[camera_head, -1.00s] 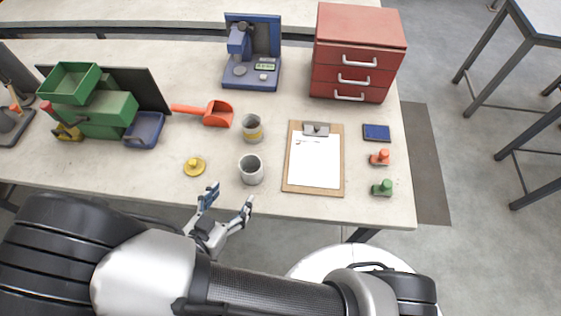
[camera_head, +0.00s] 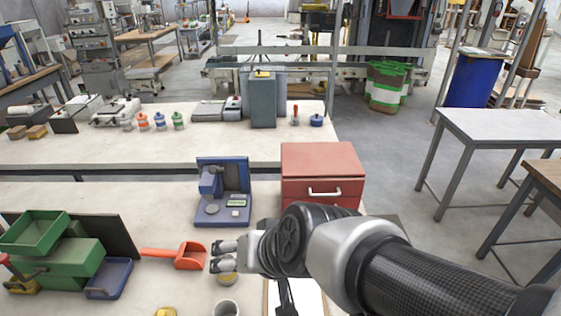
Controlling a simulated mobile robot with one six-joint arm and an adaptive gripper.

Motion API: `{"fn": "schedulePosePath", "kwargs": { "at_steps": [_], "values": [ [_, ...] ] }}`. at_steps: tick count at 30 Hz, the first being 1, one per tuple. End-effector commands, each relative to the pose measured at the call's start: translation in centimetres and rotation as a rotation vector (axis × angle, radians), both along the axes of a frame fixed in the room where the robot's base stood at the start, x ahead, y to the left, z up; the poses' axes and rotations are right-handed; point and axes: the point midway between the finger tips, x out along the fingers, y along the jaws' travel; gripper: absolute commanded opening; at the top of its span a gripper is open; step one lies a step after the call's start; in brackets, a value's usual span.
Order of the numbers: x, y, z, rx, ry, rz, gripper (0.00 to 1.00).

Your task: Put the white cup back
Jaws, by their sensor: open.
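A blue scale device (camera_head: 222,208) and a red drawer cabinet (camera_head: 322,165) stand behind. Green bins (camera_head: 70,264) and a blue tray (camera_head: 108,279) are at left. The clipboard (camera_head: 308,300) is mostly hidden by my arm. A far table (camera_head: 180,150) holds several jars.

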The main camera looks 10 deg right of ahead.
Motion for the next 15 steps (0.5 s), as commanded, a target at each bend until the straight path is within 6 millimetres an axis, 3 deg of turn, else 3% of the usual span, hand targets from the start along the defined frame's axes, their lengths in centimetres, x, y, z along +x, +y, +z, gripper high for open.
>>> {"fn": "schedulePosePath", "kwargs": {
  "at_steps": [1, 3, 6, 10, 15],
  "values": [
    [-1.5, -3.4, 0.8, -0.053, -0.001, -0.010, 0.71],
    [-4.0, -7.4, 1.0, -0.144, 0.023, -0.016, 0.71],
    [-7.4, -12.1, 0.9, -0.257, 0.066, -0.045, 0.71],
    [-10.4, -15.6, 0.7, -0.351, 0.113, -0.082, 0.71],
    [-11.5, -16.8, 0.6, -0.384, 0.134, -0.095, 0.71]
  ]
}}
